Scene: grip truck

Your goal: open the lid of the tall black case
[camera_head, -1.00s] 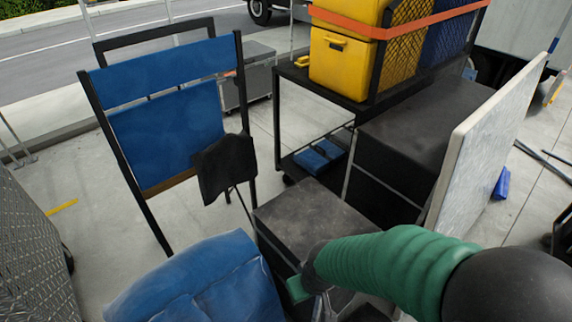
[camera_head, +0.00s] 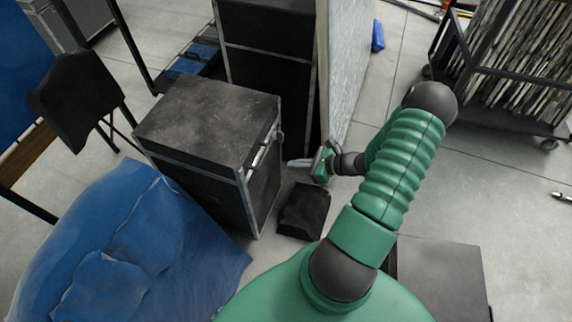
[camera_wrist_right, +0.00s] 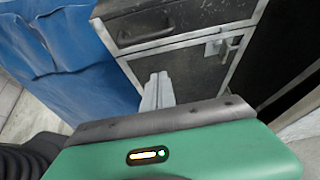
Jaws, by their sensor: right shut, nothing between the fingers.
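A black case (camera_head: 205,122) with metal edges stands upright on the floor, its scuffed lid shut. In the wrist view its front (camera_wrist_right: 182,20) shows a dark handle (camera_wrist_right: 145,32) and a metal latch (camera_wrist_right: 222,46). A taller black case (camera_head: 268,85) stands behind it, beside a pale panel. I cannot tell for certain which one the task means. My right gripper (camera_head: 297,163) is shut and empty, just right of the nearer case. In the wrist view its fingertips (camera_wrist_right: 157,82) point at the case front, apparently without touching. My left gripper is out of view.
A blue tarp-covered heap (camera_head: 130,245) lies close on the left. A small black bag-like object (camera_head: 304,211) lies on the floor below the gripper. The pale panel (camera_head: 346,65) rises behind the gripper.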

